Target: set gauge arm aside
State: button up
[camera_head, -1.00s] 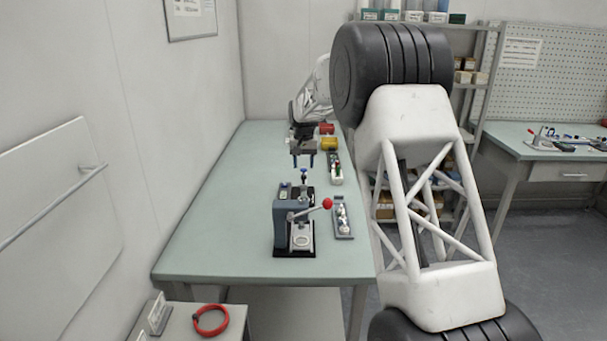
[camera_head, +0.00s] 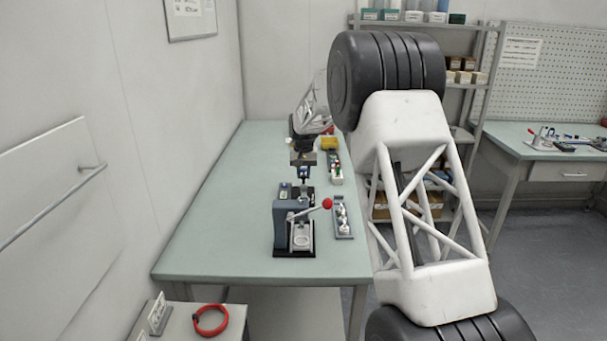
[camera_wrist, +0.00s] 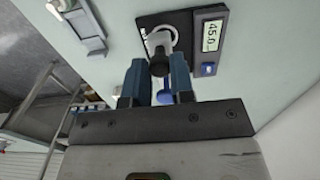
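In the head view my gripper (camera_head: 304,178) points down over the back of the dark press fixture (camera_head: 280,225). In the wrist view my gripper's two blue fingers (camera_wrist: 158,72) stand on either side of a grey, dark-ended part, seemingly the gauge arm (camera_wrist: 160,45). A bit of blue shows low between the fingers. The part reaches from a ring on a dark plate beside a gauge display (camera_wrist: 211,36) reading about 45.0. Whether the fingers touch the part is unclear.
The fixture has a lever with a red ball (camera_head: 327,203). A grey tray (camera_head: 343,233) with small parts stands to its right. The green table (camera_head: 215,225) is clear on the left.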

grip_shut()
jog(key=shift+d, duration=0.15)
jog(key=w+d+n, duration=1.2)
jog(key=n, duration=0.6)
jog(key=shift+w, duration=0.25)
jog(key=shift+r, duration=0.1)
jog(key=o, duration=0.7)
grip_release()
jog(key=shift+c, duration=0.2)
